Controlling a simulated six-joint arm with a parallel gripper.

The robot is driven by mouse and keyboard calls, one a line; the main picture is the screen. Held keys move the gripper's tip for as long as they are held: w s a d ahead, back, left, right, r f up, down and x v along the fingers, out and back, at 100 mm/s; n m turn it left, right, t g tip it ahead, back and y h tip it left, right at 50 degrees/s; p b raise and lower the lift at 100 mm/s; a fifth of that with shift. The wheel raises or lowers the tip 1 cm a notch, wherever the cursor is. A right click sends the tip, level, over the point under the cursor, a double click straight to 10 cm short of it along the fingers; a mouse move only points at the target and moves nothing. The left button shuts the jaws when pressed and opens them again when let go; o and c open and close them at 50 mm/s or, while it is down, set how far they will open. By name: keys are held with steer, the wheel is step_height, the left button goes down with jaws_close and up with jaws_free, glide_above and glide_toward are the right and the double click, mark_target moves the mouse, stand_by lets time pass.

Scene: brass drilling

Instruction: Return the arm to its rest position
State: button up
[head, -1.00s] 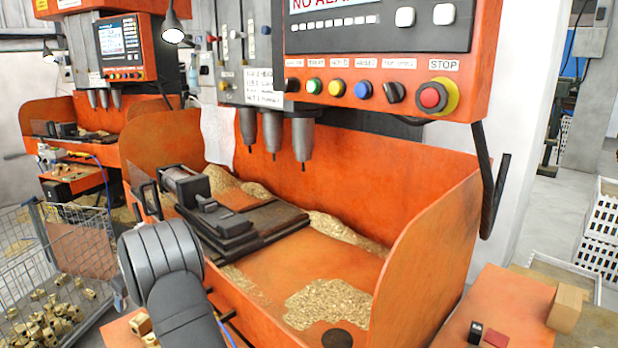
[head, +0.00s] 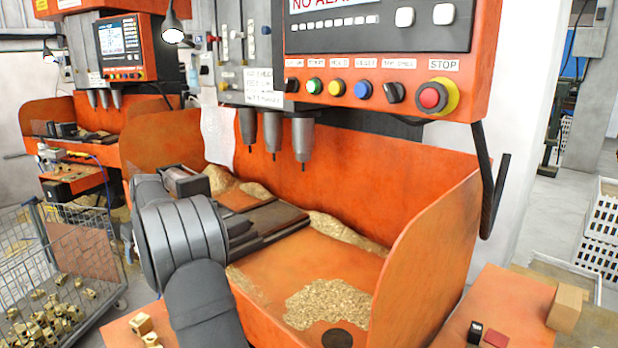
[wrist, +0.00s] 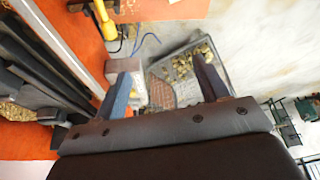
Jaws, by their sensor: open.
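My gripper (wrist: 163,80) shows in the wrist view with its two dark fingers wide apart. I see no workpiece held between them; the floor and a wire cart lie beyond the gap. In the head view the thick grey joints of my arm stand at the lower left, in front of the orange drilling machine (head: 430,240). They hide much of the dark vise (head: 275,222) on its bed. The gripper itself cannot be made out in the head view.
The wire cart (head: 105,240) with brass parts (head: 50,318) stands at the left. Several brass pieces (head: 141,324) lie on the front ledge. Drill spindles (head: 303,140) hang above the bed, and brass chips (head: 328,303) cover part of it. A control panel (head: 380,60) overhangs the right.

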steer(key=w+d+m, duration=0.1)
steer(key=d, duration=0.4)
steer(key=w+d+m+h, duration=0.1)
steer(key=w+d+m, duration=0.1)
steer(key=d, duration=0.4)
steer(key=w+d+m+t, duration=0.1)
steer(key=d, duration=0.4)
steer(key=shift+w+d+r+m, duration=0.2)
steer(key=shift+d+m, duration=0.1)
steer(key=shift+m, duration=0.1)
steer(key=d+m+h, duration=0.1)
steer(key=d+m, duration=0.3)
steer(key=d, duration=1.1)
steer(key=shift+d+t+h, duration=0.15)
steer(key=shift+t+h, duration=0.25)
steer(key=shift+s, duration=0.1)
